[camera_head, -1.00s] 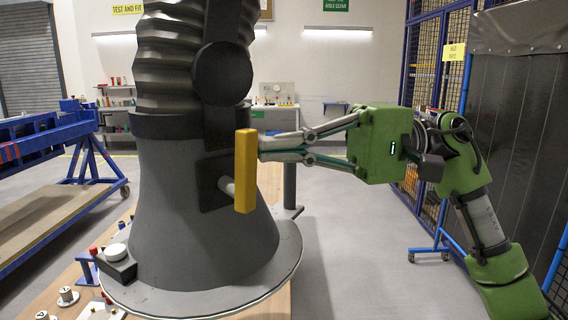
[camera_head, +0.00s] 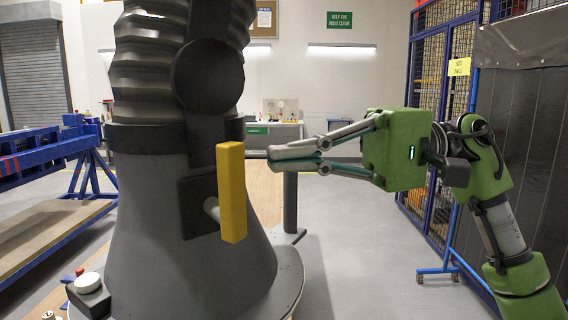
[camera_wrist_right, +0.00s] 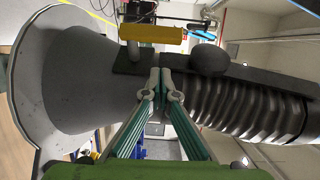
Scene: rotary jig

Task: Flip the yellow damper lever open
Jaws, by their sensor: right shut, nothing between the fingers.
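The yellow damper lever (camera_head: 232,192) is an upright bar on a short round shaft, standing out from a dark square plate (camera_head: 197,206) on the grey cone-shaped body (camera_head: 150,225). In the right wrist view the lever (camera_wrist_right: 150,33) lies crosswise near the top, beyond the fingertips. My right gripper (camera_head: 269,160) is shut and empty. In the head view its fingertips are just right of the lever's upper part, with a visible gap. The wrist view shows the closed fingertips (camera_wrist_right: 164,74) in front of the dark body, apart from the lever. My left gripper is out of view.
A ribbed dark sleeve (camera_head: 148,65) with a round black disc (camera_head: 208,76) rises above the lever. A dark post (camera_head: 290,203) stands behind the gripper. A blue frame (camera_head: 50,155) is at left, a mesh fence (camera_head: 427,100) at right.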

